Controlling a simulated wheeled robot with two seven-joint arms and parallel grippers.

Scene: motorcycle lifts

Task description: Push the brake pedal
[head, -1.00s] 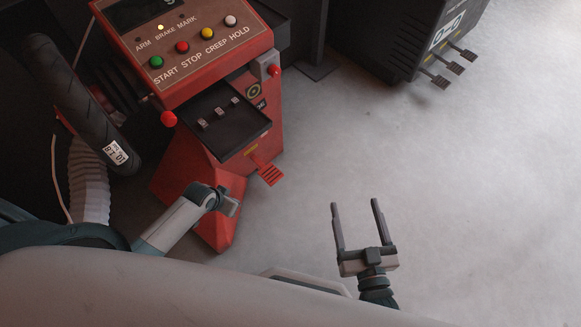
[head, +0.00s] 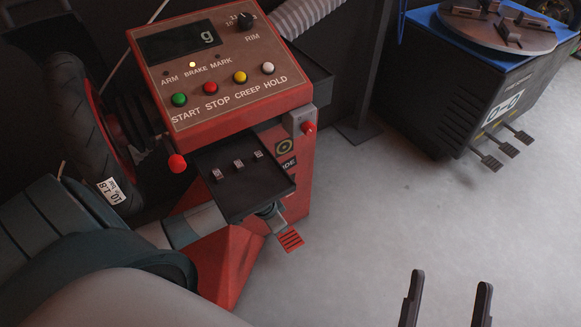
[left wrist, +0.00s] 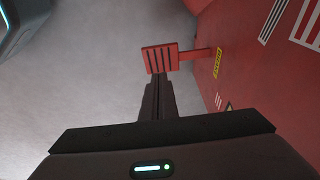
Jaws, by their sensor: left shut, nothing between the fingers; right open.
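The brake pedal is a red ribbed plate (head: 290,239) low on the right side of the red machine (head: 225,262). In the left wrist view the pedal (left wrist: 160,59) stands out on a short red arm from the machine's side, by a yellow label. My left gripper (head: 272,217) is shut and empty, just behind the pedal and partly hidden under the black tray. In the left wrist view its closed fingers (left wrist: 158,88) point at the pedal's near edge; I cannot tell whether they touch. My right gripper (head: 447,280) is open and empty over the floor.
The machine's sloped panel (head: 220,75) has coloured buttons and a lit yellow lamp by BRAKE. A black tray (head: 262,182) with small weights juts above the pedal. A tyre (head: 95,150) is at left. A tyre changer (head: 470,85) with several pedals stands back right. The floor between is clear.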

